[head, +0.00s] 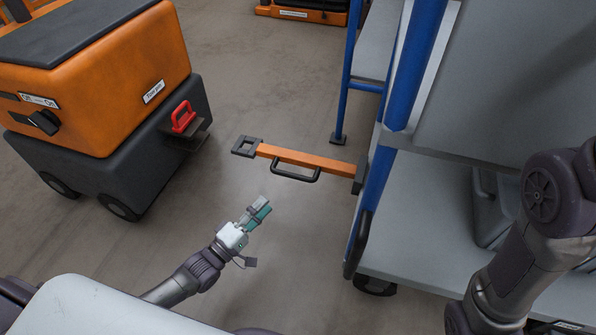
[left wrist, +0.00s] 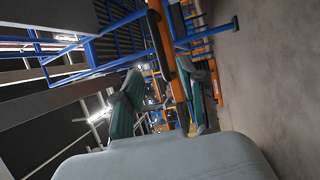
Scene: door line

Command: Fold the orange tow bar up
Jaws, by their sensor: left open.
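The orange tow bar (head: 310,159) sticks out roughly level from the cart on the right toward the orange tug (head: 110,80). It has a dark square eye (head: 247,146) at its free end and a black handle (head: 297,178) along its near side. My left gripper (head: 262,208) is open and empty, on the near side of the bar and apart from it. In the left wrist view the bar (left wrist: 163,45) runs beyond and between the green-padded fingers (left wrist: 165,100). My right arm shows at the right edge, but its gripper is out of view.
The blue-framed cart (head: 375,190) with grey shelves stands on the right, on wheels. The tug has a red handle (head: 183,117) above a dark hitch ledge, apart from the bar's eye. Grey floor (head: 250,80) lies open between them. Another orange machine (head: 305,10) is at the back.

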